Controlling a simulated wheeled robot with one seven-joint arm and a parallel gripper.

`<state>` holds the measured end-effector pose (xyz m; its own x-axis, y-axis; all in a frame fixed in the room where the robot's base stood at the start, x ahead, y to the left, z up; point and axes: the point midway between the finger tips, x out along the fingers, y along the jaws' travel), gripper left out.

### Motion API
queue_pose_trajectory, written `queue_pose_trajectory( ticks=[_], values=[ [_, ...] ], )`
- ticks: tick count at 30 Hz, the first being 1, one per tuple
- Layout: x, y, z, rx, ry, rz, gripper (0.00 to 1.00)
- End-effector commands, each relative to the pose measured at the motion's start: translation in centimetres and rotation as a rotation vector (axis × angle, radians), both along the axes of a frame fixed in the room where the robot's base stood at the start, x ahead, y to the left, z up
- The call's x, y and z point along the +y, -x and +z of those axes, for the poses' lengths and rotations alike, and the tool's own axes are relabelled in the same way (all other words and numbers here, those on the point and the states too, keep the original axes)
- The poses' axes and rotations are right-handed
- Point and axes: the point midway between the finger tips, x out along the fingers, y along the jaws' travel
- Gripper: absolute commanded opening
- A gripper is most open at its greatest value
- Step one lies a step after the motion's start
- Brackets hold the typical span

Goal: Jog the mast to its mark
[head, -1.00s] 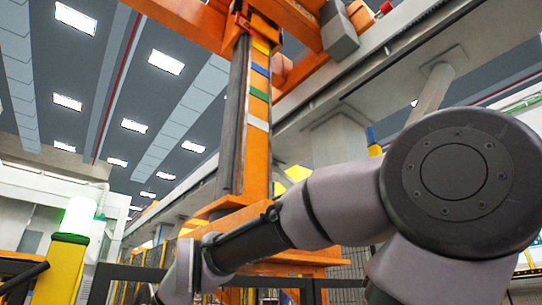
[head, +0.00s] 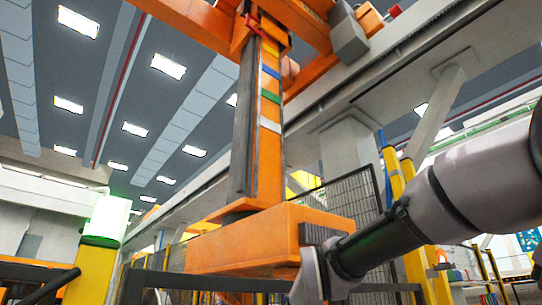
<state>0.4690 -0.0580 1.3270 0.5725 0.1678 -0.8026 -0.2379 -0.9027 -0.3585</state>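The mast (head: 269,160) is a tall orange column with a dark grey rail along its left side. It hangs upright from the orange gantry at the top centre. A wide orange block (head: 245,240) is at the mast's foot. My arm reaches in from the right, in front of this block; my gripper is out of view.
A yellow post with a lit green lamp (head: 110,215) stands at the left, beside a dark handrail (head: 45,285). Dark mesh fencing (head: 350,205) and yellow posts (head: 395,190) stand behind and right of the mast. A pale gantry beam (head: 380,75) crosses overhead.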

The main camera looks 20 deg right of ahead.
Motion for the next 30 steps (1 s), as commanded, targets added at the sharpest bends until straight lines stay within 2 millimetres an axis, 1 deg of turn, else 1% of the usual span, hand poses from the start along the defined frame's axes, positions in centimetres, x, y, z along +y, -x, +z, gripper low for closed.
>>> queue_pose_trajectory(
  ticks=[13, 14, 15, 17, 18, 30],
  values=[
    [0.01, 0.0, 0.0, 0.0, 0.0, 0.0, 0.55],
    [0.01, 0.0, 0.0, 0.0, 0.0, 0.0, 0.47],
    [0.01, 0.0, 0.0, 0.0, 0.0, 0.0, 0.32],
    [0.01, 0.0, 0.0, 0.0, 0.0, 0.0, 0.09],
    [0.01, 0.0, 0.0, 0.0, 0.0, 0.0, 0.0],
    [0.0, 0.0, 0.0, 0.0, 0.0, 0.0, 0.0]
  ],
)
